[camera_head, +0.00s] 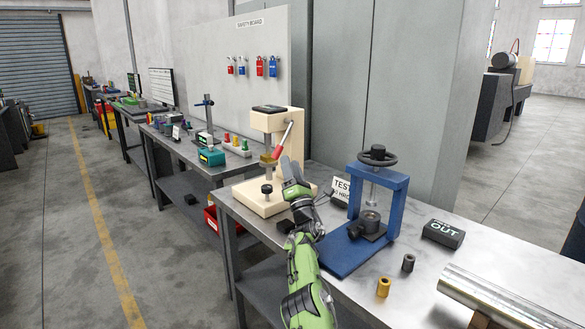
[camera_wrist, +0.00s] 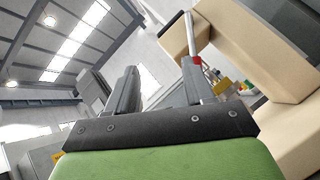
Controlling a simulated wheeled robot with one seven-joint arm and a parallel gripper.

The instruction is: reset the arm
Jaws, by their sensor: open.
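My gripper (camera_head: 291,171) is raised above the near edge of the workbench, in front of the cream press (camera_head: 285,128). In the wrist view its two grey fingers (camera_wrist: 158,88) stand apart with nothing between them. The green arm reaches up from the bottom of the head view. The press's silver lever with a red grip (camera_head: 281,141) is just behind the fingers in the head view; I cannot tell whether they touch. In the wrist view the lever (camera_wrist: 191,40) rises beside the right finger, and the cream press frame (camera_wrist: 245,40) fills the right side.
A blue screw press (camera_head: 379,205) stands right of my arm. A brass bushing (camera_head: 383,287), a dark bushing (camera_head: 408,262) and a black OUT block (camera_head: 443,234) are on the bench (camera_head: 490,250). A TEST sign (camera_head: 342,188) stands behind my arm. Floor at left is clear.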

